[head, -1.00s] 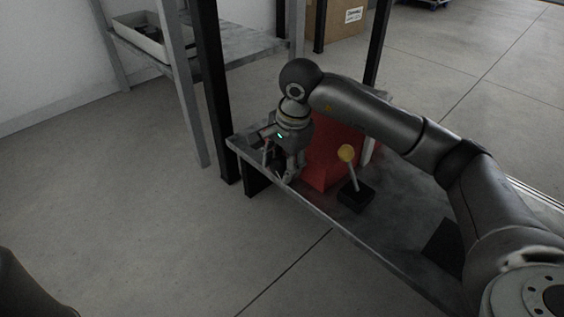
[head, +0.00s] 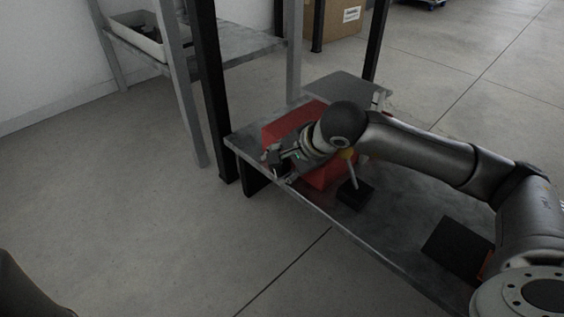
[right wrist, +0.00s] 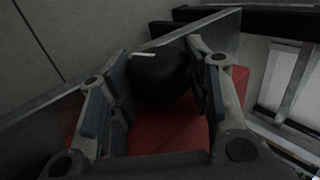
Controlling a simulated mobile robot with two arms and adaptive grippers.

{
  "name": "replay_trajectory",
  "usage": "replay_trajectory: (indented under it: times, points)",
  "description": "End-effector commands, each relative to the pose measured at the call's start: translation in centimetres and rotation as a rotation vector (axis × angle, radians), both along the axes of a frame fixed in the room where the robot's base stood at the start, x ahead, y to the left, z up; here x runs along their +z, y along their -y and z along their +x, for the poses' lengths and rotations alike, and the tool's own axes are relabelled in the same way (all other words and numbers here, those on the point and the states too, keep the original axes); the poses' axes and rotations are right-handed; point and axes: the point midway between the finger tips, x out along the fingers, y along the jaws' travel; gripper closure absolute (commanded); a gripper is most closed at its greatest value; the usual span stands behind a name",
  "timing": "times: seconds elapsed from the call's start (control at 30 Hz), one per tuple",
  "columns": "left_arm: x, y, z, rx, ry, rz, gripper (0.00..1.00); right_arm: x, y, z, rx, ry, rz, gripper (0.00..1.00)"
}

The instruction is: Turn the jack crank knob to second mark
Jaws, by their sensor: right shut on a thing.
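The crank knob (right wrist: 160,74) is black and rounded, with a short white mark on its upper face, in the right wrist view. My right gripper (right wrist: 163,88) has one finger on each side of the knob and is shut on it. In the head view my right gripper (head: 276,162) is at the left end of the low shelf, against the front of the red jack body (head: 290,122). The knob is too dark and covered there to make out. My left gripper is out of view.
A dark plate (head: 457,249) lies farther right on the grey shelf (head: 395,208). Black posts (head: 213,95) stand at the shelf's left end. Floor in front is clear.

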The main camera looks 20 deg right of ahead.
Motion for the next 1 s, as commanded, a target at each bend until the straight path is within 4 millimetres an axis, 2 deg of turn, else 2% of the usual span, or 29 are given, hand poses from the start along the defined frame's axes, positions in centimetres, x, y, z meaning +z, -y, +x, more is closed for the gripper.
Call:
replay_trajectory:
  times: [0.27,0.3,0.43,0.77,0.87,1.0]
  points:
    - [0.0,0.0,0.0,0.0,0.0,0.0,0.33,-0.1,0.0,0.0,-0.001,-0.003,0.001,0.78]
    - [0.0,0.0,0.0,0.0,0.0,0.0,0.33,-0.1,0.0,0.0,0.0,-0.002,0.001,0.49]
    - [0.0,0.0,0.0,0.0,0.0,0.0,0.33,-0.1,0.0,0.0,-0.001,-0.002,0.0,0.33]
    - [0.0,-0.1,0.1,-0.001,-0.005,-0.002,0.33,0.1,0.0,0.0,-0.001,-0.001,0.0,0.33]
    - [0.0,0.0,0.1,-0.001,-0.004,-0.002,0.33,0.7,0.2,-0.4,-0.001,0.001,0.0,0.33]
    - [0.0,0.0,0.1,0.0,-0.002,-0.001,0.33,2.5,0.7,-1.8,0.0,0.003,-0.001,0.33]
